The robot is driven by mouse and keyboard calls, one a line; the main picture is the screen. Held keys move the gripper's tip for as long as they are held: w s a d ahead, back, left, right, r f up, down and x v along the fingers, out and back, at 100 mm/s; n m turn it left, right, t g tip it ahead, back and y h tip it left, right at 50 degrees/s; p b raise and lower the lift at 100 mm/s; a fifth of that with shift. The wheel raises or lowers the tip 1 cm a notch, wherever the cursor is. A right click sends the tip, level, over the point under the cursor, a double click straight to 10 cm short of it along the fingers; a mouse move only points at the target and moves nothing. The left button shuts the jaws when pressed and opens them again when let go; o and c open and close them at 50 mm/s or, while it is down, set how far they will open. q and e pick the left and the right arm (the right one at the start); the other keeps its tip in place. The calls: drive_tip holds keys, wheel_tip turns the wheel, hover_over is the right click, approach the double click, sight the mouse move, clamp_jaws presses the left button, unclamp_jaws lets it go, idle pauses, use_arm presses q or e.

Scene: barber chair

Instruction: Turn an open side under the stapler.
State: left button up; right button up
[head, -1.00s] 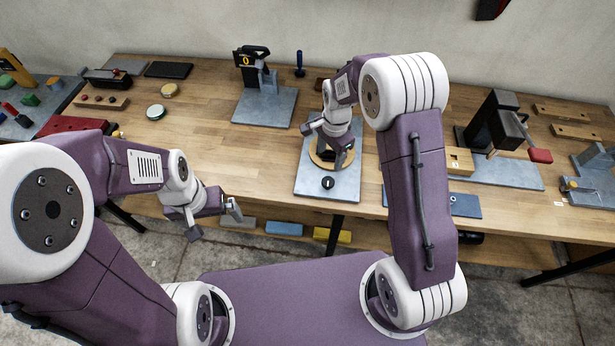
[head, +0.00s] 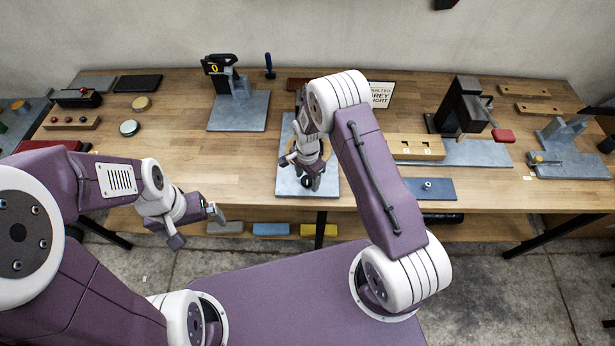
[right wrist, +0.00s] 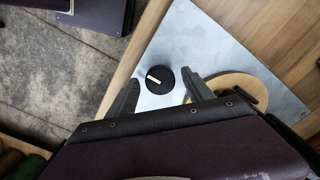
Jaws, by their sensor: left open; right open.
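A grey plate (head: 287,186) lies near the bench's front edge. The wrist view shows a black round knob (right wrist: 160,79) with a white mark on it, and a pale wooden disc (right wrist: 232,82) beside it carrying a dark part, partly hidden by my gripper. My right gripper (head: 302,175) is open, pointing down over the knob; in the wrist view its fingers (right wrist: 159,84) show on either side of the knob, contact not visible. My arm hides most of the disc in the head view. I cannot tell which thing is the stapler. My left gripper (head: 198,228) is open and empty before the bench.
A black press with a red handle (head: 503,135) stands right; a black counter stand with a yellow 0 (head: 214,69) stands back left. A blue plate (head: 430,189) and a wooden block with square holes (head: 410,146) lie right of my right gripper.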

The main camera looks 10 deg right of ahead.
clamp_jaws()
drive_tip(key=shift+n, duration=0.4)
drive_tip(key=n+b, duration=0.1)
drive_tip(key=n, duration=0.2)
drive_tip(key=n+b, duration=0.1)
drive_tip(key=n, duration=0.3)
drive_tip(key=shift+n, duration=0.3)
drive_tip(key=n+b, duration=0.1)
drive_tip(key=n, duration=0.3)
drive_tip(key=shift+n, duration=0.3)
drive_tip(key=n+b, duration=0.1)
drive_tip(key=n, duration=0.3)
drive_tip(key=shift+w+n, duration=0.1)
drive_tip(key=shift+n, duration=0.2)
drive_tip(key=shift+r, duration=0.1)
